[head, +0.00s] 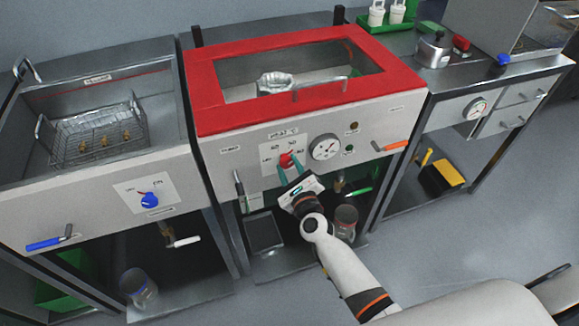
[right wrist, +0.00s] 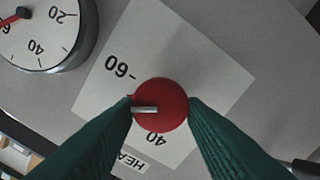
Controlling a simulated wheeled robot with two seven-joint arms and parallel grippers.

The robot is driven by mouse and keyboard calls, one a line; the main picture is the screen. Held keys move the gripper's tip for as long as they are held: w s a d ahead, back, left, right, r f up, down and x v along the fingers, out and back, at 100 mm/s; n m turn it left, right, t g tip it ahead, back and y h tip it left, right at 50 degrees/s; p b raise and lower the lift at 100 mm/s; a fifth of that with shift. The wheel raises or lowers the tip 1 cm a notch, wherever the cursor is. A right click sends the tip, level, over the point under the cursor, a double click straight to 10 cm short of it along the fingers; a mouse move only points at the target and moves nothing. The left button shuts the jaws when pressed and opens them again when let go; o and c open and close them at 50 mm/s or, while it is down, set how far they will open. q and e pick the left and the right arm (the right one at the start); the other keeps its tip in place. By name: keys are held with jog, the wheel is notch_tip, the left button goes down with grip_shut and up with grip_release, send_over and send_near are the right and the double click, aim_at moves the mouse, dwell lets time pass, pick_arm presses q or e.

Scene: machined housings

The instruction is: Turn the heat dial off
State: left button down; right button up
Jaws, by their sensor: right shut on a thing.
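The heat dial (head: 287,160) is a red round knob on a pale label plate on the front panel of the red-framed middle unit. My right gripper (head: 289,167) reaches up to it from below, with its teal fingers on either side of the knob. In the right wrist view the red knob (right wrist: 165,105) sits between the two green fingertips, and the gripper is shut on it. The knob's white pointer mark (right wrist: 145,109) lies between the printed 40 and 60. Part of the label is hidden behind the fingers. My left gripper is not in view.
A round gauge (head: 325,147) is just right of the dial; it also shows in the wrist view (right wrist: 45,35). An orange-handled lever (head: 392,146) is further right. The left unit has a blue knob (head: 149,199) and a wire basket (head: 100,138).

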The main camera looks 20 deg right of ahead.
jog(key=n, duration=0.3)
jog(key=shift+n, duration=0.4)
jog(key=n+p, duration=0.1)
jog(key=n, duration=0.2)
jog(key=shift+a+n, duration=0.1)
jog(key=shift+n, duration=0.2)
jog(key=n+p, duration=0.1)
jog(key=n, duration=0.2)
jog(key=shift+f+n, duration=0.15)
jog(key=shift+n, duration=0.15)
jog(key=n+p, duration=0.1)
jog(key=n, duration=0.3)
jog(key=n+p, duration=0.1)
jog(key=n, duration=0.3)
jog(key=shift+f, duration=0.15)
jog(key=n, duration=0.3)
jog(key=shift+n+p, duration=0.4)
jog(key=n, duration=0.6)
jog(key=shift+d+f+p, duration=0.15)
jog(key=shift+d+p, duration=0.05)
jog(key=shift+p, duration=0.15)
jog(key=o, duration=1)
jog(key=shift+c, duration=0.2)
